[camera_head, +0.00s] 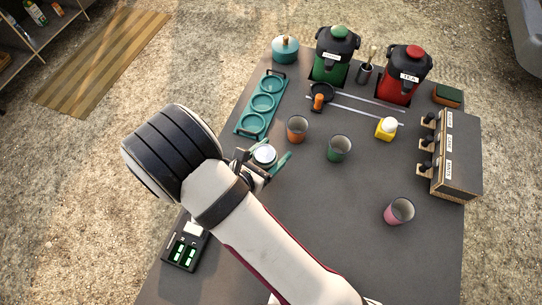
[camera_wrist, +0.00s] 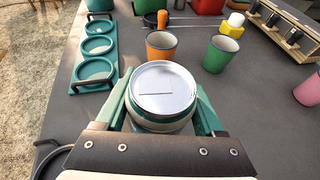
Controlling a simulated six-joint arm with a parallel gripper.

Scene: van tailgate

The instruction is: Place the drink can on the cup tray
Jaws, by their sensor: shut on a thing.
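The drink can (camera_head: 264,155) has a silver top and a greenish side. It also shows upright in the wrist view (camera_wrist: 163,92). My gripper (camera_head: 266,160) is shut on the can, with one green finger on each side of it in the wrist view. The cup tray (camera_head: 243,129) is teal with several round recesses in a row and dark handles at its ends. Its recesses look empty. In the wrist view the tray (camera_wrist: 79,72) lies ahead and to the left of the can, apart from it. The can's base is hidden by my gripper.
An orange cup (camera_head: 297,129) and a green cup (camera_head: 340,149) stand beyond the can. A pink cup (camera_head: 399,211) is at the right. Green (camera_head: 335,55) and red (camera_head: 403,75) dispensers stand behind. A dispenser box (camera_head: 456,155) is at the right edge.

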